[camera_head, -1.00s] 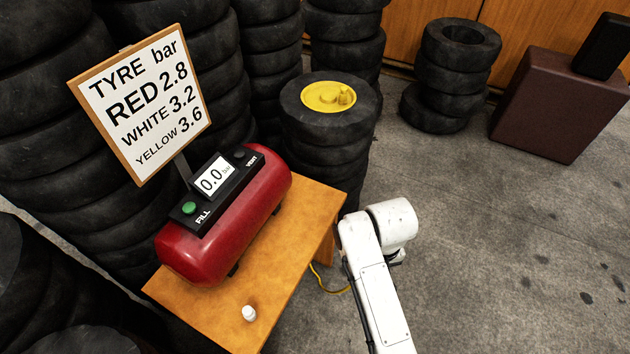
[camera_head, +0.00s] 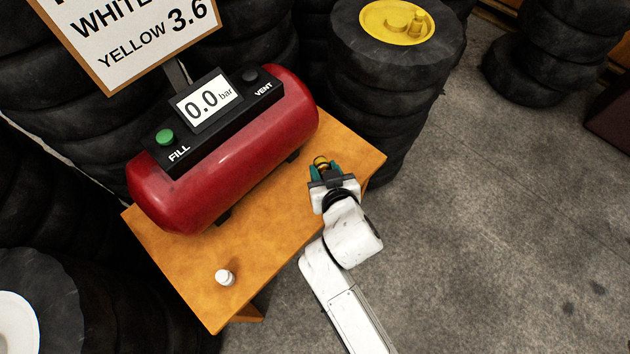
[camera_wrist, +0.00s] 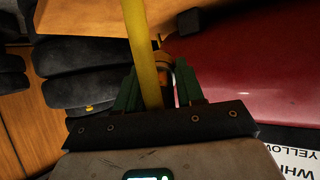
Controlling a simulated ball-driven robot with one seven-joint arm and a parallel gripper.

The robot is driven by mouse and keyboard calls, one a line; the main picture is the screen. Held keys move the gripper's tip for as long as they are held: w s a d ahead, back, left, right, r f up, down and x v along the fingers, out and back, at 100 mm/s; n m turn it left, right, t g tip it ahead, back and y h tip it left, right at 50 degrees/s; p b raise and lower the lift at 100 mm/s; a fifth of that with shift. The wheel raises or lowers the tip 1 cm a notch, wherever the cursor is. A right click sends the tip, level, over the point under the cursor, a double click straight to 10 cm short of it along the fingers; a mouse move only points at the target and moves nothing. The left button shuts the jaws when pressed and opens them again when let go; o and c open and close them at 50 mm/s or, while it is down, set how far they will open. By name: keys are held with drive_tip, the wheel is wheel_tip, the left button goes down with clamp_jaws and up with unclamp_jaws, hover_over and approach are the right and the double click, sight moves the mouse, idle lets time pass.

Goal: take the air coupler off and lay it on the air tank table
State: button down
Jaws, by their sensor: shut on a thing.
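My gripper (camera_head: 322,170) is over the right part of the wooden air tank table (camera_head: 262,228) in the head view, to the right of the red air tank (camera_head: 225,160). Its green fingers are shut on the air coupler (camera_head: 321,162), which shows as a small yellow and dark piece at the fingertips. In the wrist view the coupler (camera_wrist: 165,72) is mostly hidden behind a yellow hose (camera_wrist: 142,50) that runs up between the fingers. I cannot tell whether the coupler touches the table.
A small white cap (camera_head: 225,277) stands on the table's front part. The tank carries a gauge reading 0.0 bar (camera_head: 207,103). A tyre stack with a yellow hub (camera_head: 397,21) stands behind the table's right end. Bare table lies in front of the tank.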

drive_tip(key=shift+n+y, duration=0.3)
drive_tip(key=shift+y, duration=0.1)
drive_tip(key=shift+s+a+f+b, duration=0.15)
drive_tip(key=shift+a+f+b, duration=0.2)
drive_tip(key=shift+f+b, duration=0.7)
drive_tip(key=shift+s+a+f+b, duration=0.2)
drive_tip(key=shift+a+f+b, duration=0.2)
drive_tip(key=shift+f+b, duration=0.65)
drive_tip(key=shift+s+a+f+b, duration=0.15)
drive_tip(key=shift+a+f+b, duration=0.2)
drive_tip(key=shift+f+b, duration=0.7)
drive_tip(key=shift+f, duration=0.1)
drive_tip(key=c, duration=0.6)
unclamp_jaws()
drive_tip(key=p+v, duration=0.2)
drive_tip(key=v, duration=0.9)
drive_tip(key=shift+f, duration=0.15)
